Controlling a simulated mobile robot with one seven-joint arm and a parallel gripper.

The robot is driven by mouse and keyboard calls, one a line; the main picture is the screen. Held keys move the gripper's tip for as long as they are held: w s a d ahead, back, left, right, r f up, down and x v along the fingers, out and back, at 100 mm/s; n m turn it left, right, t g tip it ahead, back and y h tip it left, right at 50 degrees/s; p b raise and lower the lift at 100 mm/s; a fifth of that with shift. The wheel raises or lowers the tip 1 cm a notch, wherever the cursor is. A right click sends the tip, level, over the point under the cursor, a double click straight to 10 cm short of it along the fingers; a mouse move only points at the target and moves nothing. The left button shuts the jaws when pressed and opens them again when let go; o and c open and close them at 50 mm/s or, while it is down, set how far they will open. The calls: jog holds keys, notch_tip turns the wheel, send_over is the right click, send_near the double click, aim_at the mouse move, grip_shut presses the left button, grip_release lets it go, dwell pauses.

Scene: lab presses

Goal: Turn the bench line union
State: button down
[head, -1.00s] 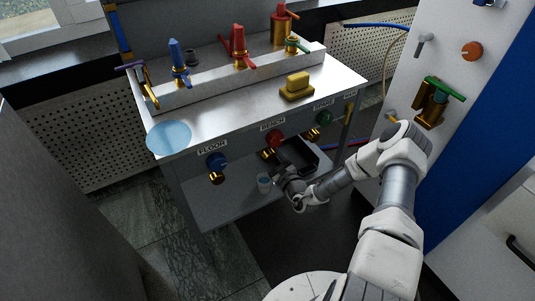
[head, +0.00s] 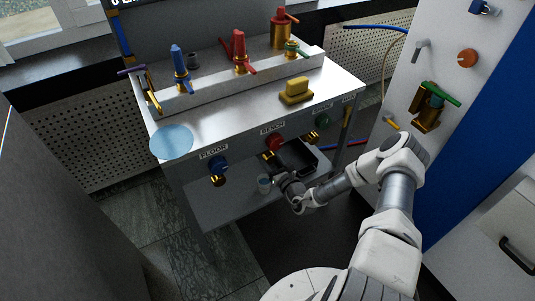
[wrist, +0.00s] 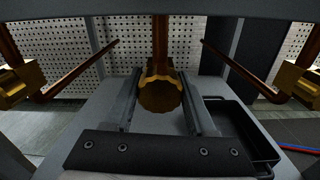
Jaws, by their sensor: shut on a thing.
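The bench line union (wrist: 160,92) is a brass faceted nut on a vertical copper pipe, centred in the wrist view. In the head view, its brass (head: 268,155) shows partly under the red knob (head: 274,142) below the BENCH label. My gripper (wrist: 161,104) has one finger on each side of the union and is shut on it. In the head view, my gripper (head: 281,178) is below the bench front, and its fingertips are hard to make out. The exact contact of the fingers is not clear.
Brass fittings stand left (wrist: 18,85) and right (wrist: 298,82) of the union, with copper pipes running back. A black tray (wrist: 238,130) lies on the lower shelf at right. The bench's front edge is overhead.

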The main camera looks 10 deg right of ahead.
jog(key=shift+c, duration=1.1)
grip_release()
jog(key=p+v, duration=0.4)
jog(key=v, duration=1.3)
jog(key=shift+s, duration=0.25)
